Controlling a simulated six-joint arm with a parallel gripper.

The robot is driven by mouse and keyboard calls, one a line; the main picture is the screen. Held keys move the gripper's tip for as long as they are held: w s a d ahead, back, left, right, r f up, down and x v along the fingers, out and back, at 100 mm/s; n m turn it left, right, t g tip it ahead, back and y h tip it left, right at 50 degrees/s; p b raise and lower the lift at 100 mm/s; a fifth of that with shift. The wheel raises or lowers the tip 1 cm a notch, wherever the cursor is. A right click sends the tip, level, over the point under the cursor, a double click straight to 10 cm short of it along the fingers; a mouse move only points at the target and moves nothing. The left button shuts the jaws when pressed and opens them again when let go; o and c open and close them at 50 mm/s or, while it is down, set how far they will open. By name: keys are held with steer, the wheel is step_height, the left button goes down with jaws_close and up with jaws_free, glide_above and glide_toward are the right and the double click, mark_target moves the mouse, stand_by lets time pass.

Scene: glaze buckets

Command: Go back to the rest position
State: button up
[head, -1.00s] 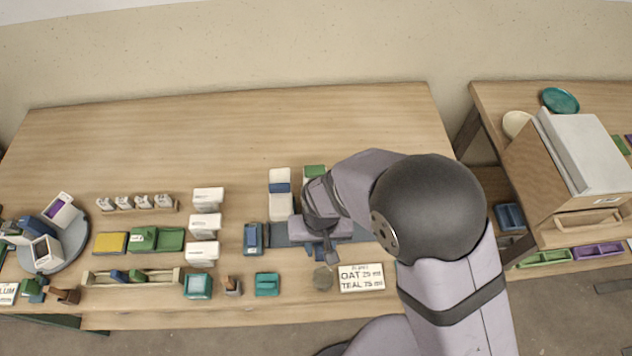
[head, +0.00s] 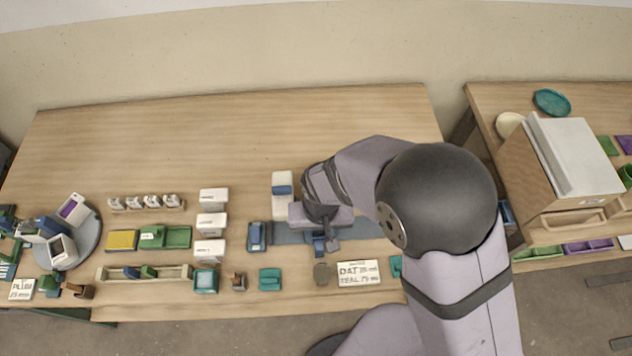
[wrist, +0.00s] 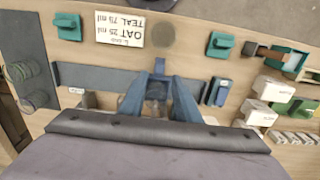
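My gripper (head: 325,243) is low over the grey-blue strip near the front of the table. My arm reaches in from the front right and hides part of the strip. The strip (wrist: 95,77) runs behind the fingers in the wrist view. A clear, blurred shape beside the left finger there is too unclear to name.
A white label card (head: 358,273) and a grey-brown disc (head: 322,274) lie in front of the gripper. A white-and-blue block (head: 283,205) and a blue piece (head: 258,236) stand to its left. White boxes (head: 212,225) stand farther left. The table's back is clear.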

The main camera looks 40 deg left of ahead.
steer(key=w+d+r+m+b, duration=0.1)
steer(key=w+d+r+m, duration=0.4)
steer(key=w+d, duration=0.8)
steer(key=s+d+r+m+b, duration=0.1)
steer(key=s+d+r+m, duration=0.1)
steer(key=d, duration=0.9)
steer(key=s+d+r+m+b, duration=0.1)
steer(key=s+d+r+m, duration=0.1)
steer(key=d, duration=1)
steer(key=shift+s+r, duration=0.4)
steer(key=shift+s, duration=0.2)
